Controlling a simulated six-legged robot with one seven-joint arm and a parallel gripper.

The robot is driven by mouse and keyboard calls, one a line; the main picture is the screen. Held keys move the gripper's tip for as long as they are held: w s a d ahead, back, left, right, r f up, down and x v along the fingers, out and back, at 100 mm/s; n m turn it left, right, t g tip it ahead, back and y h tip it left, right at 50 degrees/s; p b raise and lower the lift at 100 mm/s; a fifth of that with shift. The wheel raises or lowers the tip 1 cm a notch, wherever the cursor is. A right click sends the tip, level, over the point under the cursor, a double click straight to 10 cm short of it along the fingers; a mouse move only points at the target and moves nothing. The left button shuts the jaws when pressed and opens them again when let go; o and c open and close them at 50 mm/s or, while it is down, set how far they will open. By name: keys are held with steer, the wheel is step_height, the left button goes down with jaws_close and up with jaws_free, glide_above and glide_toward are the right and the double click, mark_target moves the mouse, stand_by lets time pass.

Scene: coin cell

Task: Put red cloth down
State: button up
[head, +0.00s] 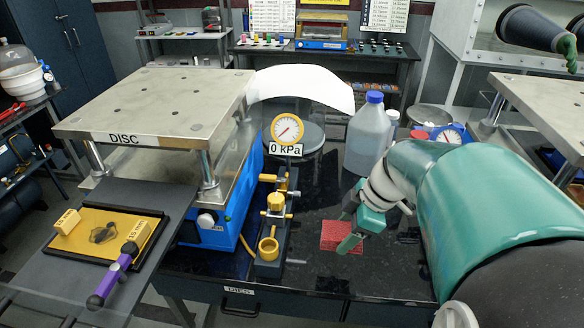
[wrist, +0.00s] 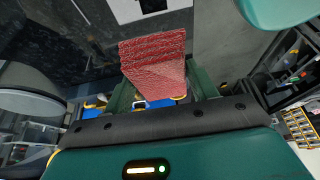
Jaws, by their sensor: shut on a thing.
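The red cloth (head: 334,235) shows as a small folded block at the tips of my gripper (head: 352,222) in the head view, over the black bench. In the wrist view the red cloth (wrist: 156,65) sticks out between the two green fingers, with its folded layers showing. My gripper (wrist: 163,88) is shut on it. The cloth looks close to the bench top, but I cannot tell whether it touches it.
A yellow valve stand (head: 272,215) and a 0 kPa gauge (head: 287,130) stand left of my gripper. A jug with a blue cap (head: 367,135) is behind it. The DISC press (head: 150,110) fills the left. Dark bench top (head: 330,275) in front is clear.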

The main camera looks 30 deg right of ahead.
mark_target(327, 230)
steer(key=d+f, duration=0.2)
steer(key=w+d+f, duration=0.1)
steer(key=d+f, duration=0.1)
steer(key=d, duration=0.1)
steer(key=d+f, duration=0.2)
steer(key=f, duration=0.1)
steer(key=shift+w+d, duration=0.2)
steer(key=shift+w, duration=0.05)
steer(key=shift+d+f, duration=0.15)
steer(key=shift+f, duration=1.5)
steer(key=shift+f, duration=0.1)
steer(key=o, duration=1)
